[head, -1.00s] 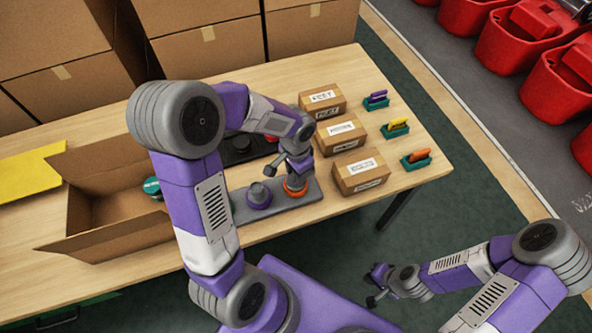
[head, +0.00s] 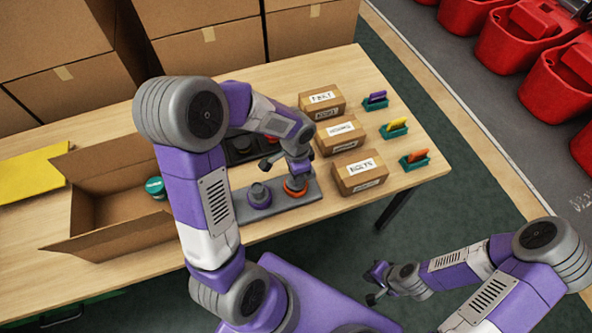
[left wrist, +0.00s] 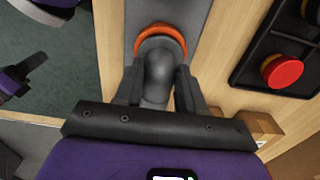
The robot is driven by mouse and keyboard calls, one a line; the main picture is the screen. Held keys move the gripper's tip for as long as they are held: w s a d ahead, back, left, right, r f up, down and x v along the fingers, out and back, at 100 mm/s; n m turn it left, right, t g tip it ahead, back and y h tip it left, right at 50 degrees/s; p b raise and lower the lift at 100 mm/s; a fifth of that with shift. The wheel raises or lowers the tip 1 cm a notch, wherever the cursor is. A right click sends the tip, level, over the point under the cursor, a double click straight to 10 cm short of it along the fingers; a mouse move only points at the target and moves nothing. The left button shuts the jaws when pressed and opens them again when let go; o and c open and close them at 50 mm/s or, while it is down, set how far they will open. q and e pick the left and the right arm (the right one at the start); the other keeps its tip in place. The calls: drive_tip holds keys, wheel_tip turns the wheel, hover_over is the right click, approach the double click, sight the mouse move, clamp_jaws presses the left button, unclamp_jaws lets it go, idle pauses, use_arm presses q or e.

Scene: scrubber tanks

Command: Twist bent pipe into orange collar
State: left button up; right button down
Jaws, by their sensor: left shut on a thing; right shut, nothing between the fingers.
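The orange collar (head: 296,191) sits at the right end of a grey base plate (head: 311,195) on the table. It also shows in the left wrist view (left wrist: 161,36) as a ring around the pipe's far end. The dark grey bent pipe (left wrist: 158,76) stands at the collar; how deep it sits I cannot tell. My left gripper (left wrist: 156,92) is shut on the pipe, one finger on each side; in the head view its arm partly hides the pipe. My right gripper (head: 374,285) is shut and empty, off the table's front edge.
A purple collar (head: 259,196) with a grey piece is at the plate's left. An open carton (head: 120,235) holds a teal-topped item. Small boxes (head: 361,178) and coloured tools in teal holders (head: 414,162) stand to the right. A black tray with a red cap (left wrist: 285,72) is nearby.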

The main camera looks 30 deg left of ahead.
idle(0.3)
use_arm(q)
drive_tip(key=shift+m+p, duration=0.4)
drive_tip(key=shift+m, duration=0.3)
drive_tip(key=shift+m+p, duration=0.4)
drive_tip(key=shift+m, duration=0.4)
drive_tip(key=shift+m+p, duration=0.45)
drive_tip(key=shift+m, duration=0.25)
drive_tip(key=shift+m+p, duration=0.45)
drive_tip(key=shift+m, duration=0.25)
